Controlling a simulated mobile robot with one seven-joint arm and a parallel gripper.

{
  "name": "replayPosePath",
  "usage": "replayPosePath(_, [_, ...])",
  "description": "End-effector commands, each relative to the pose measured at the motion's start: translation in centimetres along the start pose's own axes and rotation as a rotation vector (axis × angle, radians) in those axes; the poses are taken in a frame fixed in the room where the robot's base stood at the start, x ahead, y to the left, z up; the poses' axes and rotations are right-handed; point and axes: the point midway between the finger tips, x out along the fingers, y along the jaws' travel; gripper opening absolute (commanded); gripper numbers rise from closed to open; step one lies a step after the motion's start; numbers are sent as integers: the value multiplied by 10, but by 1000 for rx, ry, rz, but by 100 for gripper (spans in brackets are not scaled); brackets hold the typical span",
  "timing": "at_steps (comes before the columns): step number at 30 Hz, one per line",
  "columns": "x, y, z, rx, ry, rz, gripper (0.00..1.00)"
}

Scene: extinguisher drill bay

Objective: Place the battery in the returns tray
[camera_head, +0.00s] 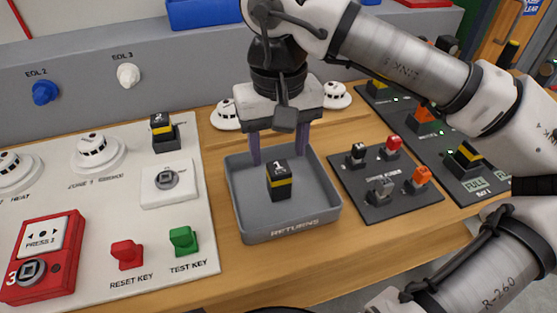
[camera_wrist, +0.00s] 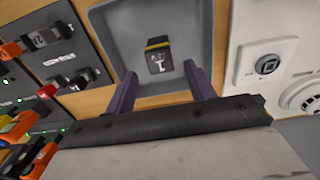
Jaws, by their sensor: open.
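A black battery (camera_head: 279,181) with a yellow band and the number 1 stands upright inside the grey returns tray (camera_head: 290,236), near its middle. It also shows in the wrist view (camera_wrist: 159,58), inside the tray (camera_wrist: 104,28). My gripper (camera_head: 281,159) is open, its two purple fingers apart at the tray's back part, just behind the battery in the head view. In the wrist view, my gripper (camera_wrist: 160,88) shows its fingers spread with nothing between them. The battery appears clear of the fingers.
Left of the tray is a white panel with a red key (camera_head: 127,254), a green key (camera_head: 183,240) and another yellow-banded battery (camera_head: 161,131). Right is a dark board (camera_head: 385,183) with several small blocks, then a charging rack (camera_head: 456,163). Bare wood (camera_head: 330,270) lies in front.

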Motion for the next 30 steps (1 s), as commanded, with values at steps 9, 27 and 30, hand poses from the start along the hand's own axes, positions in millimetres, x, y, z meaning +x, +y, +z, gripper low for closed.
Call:
replayPosePath(9, [-62, 0, 0, -1, 1, 0, 54])
replayPosePath(27, [-75, 0, 0, -1, -1, 0, 54])
replayPosePath(30, [-75, 0, 0, -1, 0, 0, 54])
